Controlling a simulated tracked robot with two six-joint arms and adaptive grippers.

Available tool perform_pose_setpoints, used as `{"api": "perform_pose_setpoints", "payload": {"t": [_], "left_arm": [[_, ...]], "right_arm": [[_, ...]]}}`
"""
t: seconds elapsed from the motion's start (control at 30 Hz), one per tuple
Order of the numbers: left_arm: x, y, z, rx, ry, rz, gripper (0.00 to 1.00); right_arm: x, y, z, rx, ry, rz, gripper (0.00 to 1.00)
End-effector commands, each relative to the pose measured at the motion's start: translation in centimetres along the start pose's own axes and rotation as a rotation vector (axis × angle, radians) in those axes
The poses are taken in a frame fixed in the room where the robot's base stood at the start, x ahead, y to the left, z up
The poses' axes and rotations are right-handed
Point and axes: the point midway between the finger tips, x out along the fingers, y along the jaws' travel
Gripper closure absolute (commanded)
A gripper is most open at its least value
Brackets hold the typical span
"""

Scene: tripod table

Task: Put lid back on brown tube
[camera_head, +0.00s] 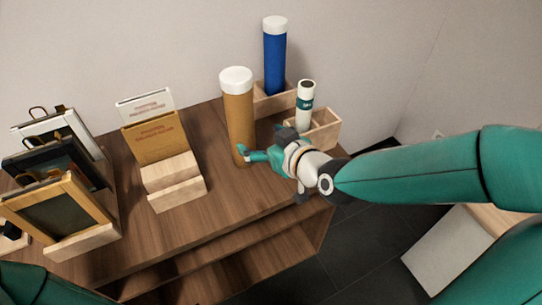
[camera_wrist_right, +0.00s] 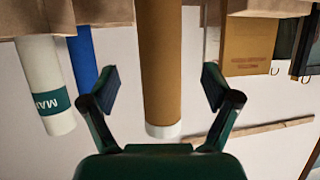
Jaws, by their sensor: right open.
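The brown tube (camera_head: 239,120) stands upright on the wooden table, with a white lid (camera_head: 236,78) on its top end. In the right wrist view, which is upside down, the tube (camera_wrist_right: 160,65) runs between my fingers and its white end (camera_wrist_right: 163,131) points down. My right gripper (camera_head: 250,154) is open and low at the tube's right side. Its two fingers (camera_wrist_right: 162,88) are spread on either side of the tube in the wrist view, with gaps to it. I cannot tell how deep the tube sits between them. My left gripper is out of view.
A blue tube (camera_head: 274,60) and a white tube (camera_head: 305,95) stand in wooden holders (camera_head: 327,128) behind and right. A card stand (camera_head: 175,185) and framed pictures (camera_head: 60,210) are on the left. Bare tabletop (camera_head: 225,205) lies in front of the brown tube.

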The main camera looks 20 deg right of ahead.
Motion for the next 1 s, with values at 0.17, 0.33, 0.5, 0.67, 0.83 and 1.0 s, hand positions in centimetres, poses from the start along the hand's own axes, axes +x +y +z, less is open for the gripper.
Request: {"api": "perform_pose_setpoints", "payload": {"t": [0.17, 0.33, 0.5, 0.67, 0.83, 1.0], "left_arm": [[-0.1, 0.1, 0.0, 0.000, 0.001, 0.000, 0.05], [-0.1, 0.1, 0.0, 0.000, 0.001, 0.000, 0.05], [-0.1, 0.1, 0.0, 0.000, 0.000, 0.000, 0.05], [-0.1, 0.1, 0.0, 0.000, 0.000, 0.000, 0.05], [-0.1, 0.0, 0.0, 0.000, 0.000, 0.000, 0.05], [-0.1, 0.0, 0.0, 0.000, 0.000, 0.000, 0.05]], "right_arm": [[-2.2, 0.0, -0.2, -0.001, 0.002, 0.002, 0.12], [-2.9, 0.0, -0.1, -0.001, 0.000, 0.000, 0.12], [-3.0, 0.0, -0.1, -0.001, -0.001, 0.000, 0.12], [-2.9, 0.0, -0.1, -0.001, -0.001, 0.001, 0.12], [-2.9, 0.0, -0.1, -0.001, -0.001, 0.001, 0.12], [-2.9, 0.0, -0.1, -0.001, -0.001, 0.001, 0.12]]}}
